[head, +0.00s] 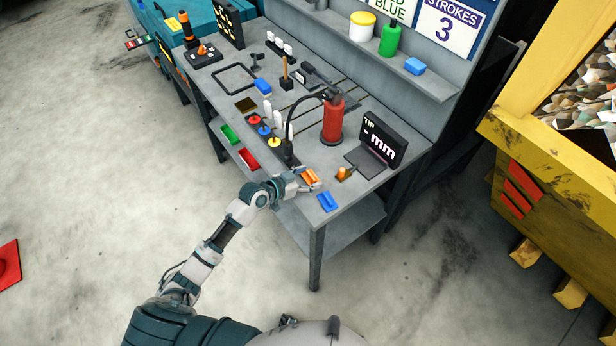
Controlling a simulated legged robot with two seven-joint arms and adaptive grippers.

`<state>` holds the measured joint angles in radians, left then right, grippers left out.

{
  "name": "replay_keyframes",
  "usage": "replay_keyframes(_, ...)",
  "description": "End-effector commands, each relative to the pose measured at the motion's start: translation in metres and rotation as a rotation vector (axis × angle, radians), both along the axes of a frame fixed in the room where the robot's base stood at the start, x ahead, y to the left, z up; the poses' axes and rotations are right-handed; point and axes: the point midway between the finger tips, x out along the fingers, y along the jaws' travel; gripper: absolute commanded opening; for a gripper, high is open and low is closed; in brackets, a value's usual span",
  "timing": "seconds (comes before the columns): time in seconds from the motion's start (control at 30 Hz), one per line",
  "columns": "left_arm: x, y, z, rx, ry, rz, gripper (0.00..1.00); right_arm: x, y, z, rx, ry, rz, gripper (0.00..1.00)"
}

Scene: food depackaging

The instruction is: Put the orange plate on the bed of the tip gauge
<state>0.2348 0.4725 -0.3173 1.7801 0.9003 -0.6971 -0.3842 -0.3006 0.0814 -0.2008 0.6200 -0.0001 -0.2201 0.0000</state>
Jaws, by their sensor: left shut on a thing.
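The orange plate (311,176) is at the front edge of the grey workbench, in my left gripper (306,181). The gripper is shut on it, and its fingers hide part of the plate. I cannot tell whether the plate touches the bench top. The tip gauge (384,136) stands to the right, a black display reading "TIP - mm". Its flat dark bed (366,161) lies in front of the display and looks bare. The plate is left of the bed and apart from it. My right gripper is not in view.
A small block with an orange knob (343,174) stands between plate and bed. A blue plate (327,202) lies at the bench's front right corner. A red extinguisher-like bottle (333,121) with a black hose stands behind.

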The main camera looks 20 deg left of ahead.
Motion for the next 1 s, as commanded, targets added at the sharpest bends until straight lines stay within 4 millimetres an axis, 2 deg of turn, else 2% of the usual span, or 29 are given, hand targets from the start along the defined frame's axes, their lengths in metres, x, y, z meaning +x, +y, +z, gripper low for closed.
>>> replay_keyframes(0.37,-0.0001,0.0000,-0.0057,-0.001,-0.001,0.000,0.33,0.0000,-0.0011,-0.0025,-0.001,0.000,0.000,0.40)
replay_keyframes(0.4,-0.0003,0.0000,-0.0068,0.000,0.000,0.000,0.74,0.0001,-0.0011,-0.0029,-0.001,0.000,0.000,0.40)
replay_keyframes(0.5,-0.0003,-0.0001,-0.0057,0.000,0.000,0.000,0.97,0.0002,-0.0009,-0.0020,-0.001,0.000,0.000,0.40)
replay_keyframes(0.93,-0.0008,-0.0007,-0.0078,-0.003,0.000,0.001,0.97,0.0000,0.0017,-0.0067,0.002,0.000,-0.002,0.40)
replay_keyframes(1.0,-0.0081,0.0063,-0.0041,0.002,-0.001,0.000,0.97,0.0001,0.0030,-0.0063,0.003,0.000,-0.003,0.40)
